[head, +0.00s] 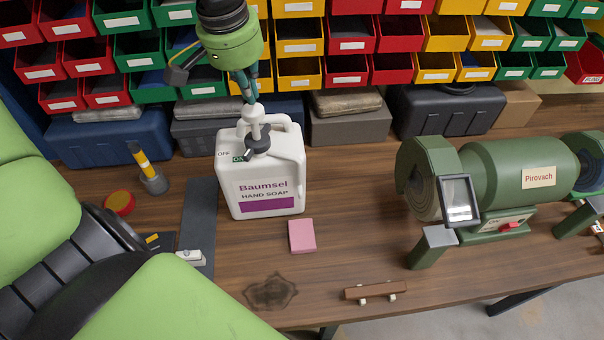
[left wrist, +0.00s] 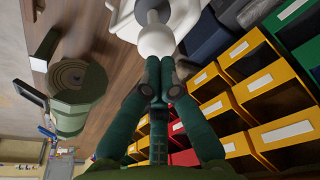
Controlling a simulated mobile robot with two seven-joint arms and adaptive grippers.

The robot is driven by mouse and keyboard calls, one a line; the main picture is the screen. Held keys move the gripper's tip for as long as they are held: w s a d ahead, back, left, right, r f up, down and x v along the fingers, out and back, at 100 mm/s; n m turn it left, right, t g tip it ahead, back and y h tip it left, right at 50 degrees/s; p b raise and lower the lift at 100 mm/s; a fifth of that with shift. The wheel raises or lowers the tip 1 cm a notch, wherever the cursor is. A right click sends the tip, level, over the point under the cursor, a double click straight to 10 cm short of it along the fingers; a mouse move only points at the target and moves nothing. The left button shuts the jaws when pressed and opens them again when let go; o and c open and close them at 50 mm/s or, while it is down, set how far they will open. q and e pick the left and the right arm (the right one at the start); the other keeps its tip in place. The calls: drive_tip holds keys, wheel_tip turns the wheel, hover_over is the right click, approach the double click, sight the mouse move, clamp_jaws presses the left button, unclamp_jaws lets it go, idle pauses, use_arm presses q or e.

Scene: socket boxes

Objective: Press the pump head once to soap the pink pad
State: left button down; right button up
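A white soap jug (head: 262,165) labelled "Baumsel HAND SOAP" stands upright on the wooden table. Its white pump head (head: 254,112) sticks up from a dark collar and also shows in the left wrist view (left wrist: 156,42). The pink pad (head: 301,235) lies flat on the table in front of the jug, a little to the right. My left gripper (head: 251,97) points down with its fingertips together, right over the pump head. In the left wrist view the fingertips (left wrist: 160,80) are at the white knob; whether they touch it, I cannot tell. My right gripper is not in view.
A green bench grinder (head: 520,170) stands on the right. A brown bar (head: 375,291) lies near the front edge. A yellow-handled tool (head: 145,160) and a red-yellow disc (head: 119,203) are left. Coloured bins and dark cases (head: 450,108) line the back.

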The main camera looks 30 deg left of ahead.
sight(251, 110)
use_arm(q)
drive_tip(key=shift+s+f+b, duration=0.1)
drive_tip(key=shift+f+b, duration=1.6)
drive_tip(key=shift+f, duration=0.4)
drive_tip(key=shift+r, duration=0.1)
drive_tip(key=shift+r+p, duration=1.7)
drive_tip(key=shift+r, duration=0.35)
wheel_tip(251, 110, up, 6)
drive_tip(key=p, duration=0.4)
drive_tip(key=shift+p, duration=0.4)
drive_tip(key=shift+f, duration=0.1)
